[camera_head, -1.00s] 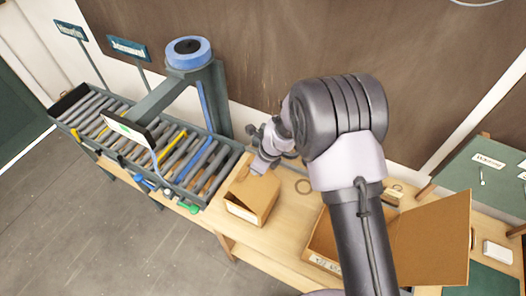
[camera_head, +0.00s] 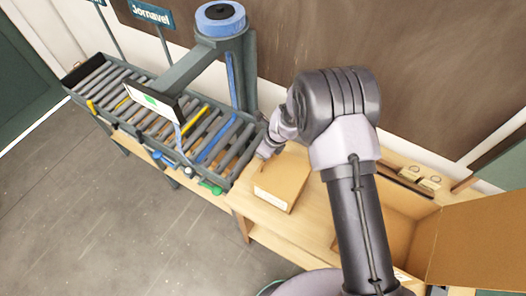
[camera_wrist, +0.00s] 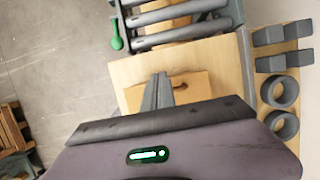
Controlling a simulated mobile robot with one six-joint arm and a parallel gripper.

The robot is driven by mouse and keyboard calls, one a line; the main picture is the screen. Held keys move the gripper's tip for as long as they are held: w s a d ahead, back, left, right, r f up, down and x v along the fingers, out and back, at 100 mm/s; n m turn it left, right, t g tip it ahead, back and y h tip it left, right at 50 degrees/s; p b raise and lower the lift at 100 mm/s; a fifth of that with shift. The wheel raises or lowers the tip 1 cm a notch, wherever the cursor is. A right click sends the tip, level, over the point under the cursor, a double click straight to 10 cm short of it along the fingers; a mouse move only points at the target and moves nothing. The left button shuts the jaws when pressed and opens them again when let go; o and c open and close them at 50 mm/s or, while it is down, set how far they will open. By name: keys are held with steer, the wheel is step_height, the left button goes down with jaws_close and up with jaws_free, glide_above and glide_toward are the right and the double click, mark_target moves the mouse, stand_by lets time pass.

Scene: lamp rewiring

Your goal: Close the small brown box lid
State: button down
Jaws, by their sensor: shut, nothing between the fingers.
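The small brown box (camera_head: 283,180) sits on the light wooden table, just right of the roller conveyor's end. Its top looks flat and covered by the lid, with a pale label strip on the front face. My gripper (camera_head: 264,156) is at the box's back left corner, partly hidden by my own arm. In the wrist view, my gripper (camera_wrist: 158,92) is shut and empty, with its fingers in front of the brown box (camera_wrist: 192,87). Whether the fingers touch the lid cannot be told.
The roller conveyor (camera_head: 165,125) with its blue-topped post (camera_head: 220,15) stands left of the box. A larger open carton (camera_head: 475,240) stands at the right. Grey rings (camera_wrist: 279,92) and grey blocks (camera_wrist: 270,64) lie on the table in the wrist view.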

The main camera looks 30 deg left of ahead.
steer(key=shift+b+x, duration=0.45)
steer(key=shift+x, duration=0.45)
steer(key=shift+r, duration=0.1)
